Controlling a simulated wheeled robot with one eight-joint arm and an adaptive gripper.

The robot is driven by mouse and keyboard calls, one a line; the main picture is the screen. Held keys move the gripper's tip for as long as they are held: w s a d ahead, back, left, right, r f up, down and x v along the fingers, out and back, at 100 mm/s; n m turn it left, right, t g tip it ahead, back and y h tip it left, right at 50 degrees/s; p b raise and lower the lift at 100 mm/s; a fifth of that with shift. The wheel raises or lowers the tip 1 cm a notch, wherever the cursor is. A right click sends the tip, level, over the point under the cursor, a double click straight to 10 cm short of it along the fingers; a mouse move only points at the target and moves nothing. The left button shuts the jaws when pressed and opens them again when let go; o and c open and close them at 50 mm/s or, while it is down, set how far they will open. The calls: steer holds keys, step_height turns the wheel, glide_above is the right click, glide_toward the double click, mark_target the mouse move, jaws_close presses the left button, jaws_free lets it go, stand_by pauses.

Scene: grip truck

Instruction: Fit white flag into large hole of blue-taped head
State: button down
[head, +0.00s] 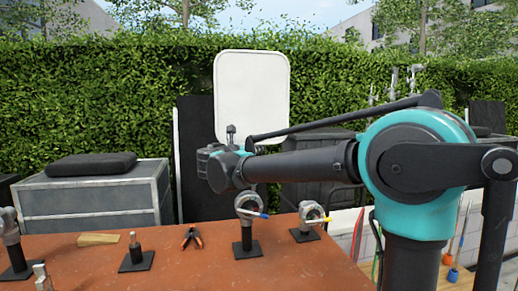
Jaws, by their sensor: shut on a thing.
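The white flag (251,98), a large rounded panel, stands upright behind my arm, above the back of the bench. My gripper (208,153) is at the arm's far end, at the flag's lower left. It is shut, apparently on the flag, but the fingertips and the contact are hidden. The blue-taped head (249,203) is a grey clamp head with a blue band on its handle. It sits on an upright post with a square black base, below and slightly right of my gripper and apart from the flag. Its large hole cannot be made out clearly.
A yellow-taped head (312,214) stands to the right. Red-handled pliers (192,237), a short pin stand (135,250) and a wooden wedge (98,240) lie left on the red-brown bench (200,270). Another head (10,226) is cut off at the left edge. The bench's front middle is clear.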

steer(key=shift+f, duration=4.05)
steer(key=c, duration=1.5)
jaws_free()
steer(key=shift+s+a, duration=0.1)
steer(key=shift+s, duration=0.05)
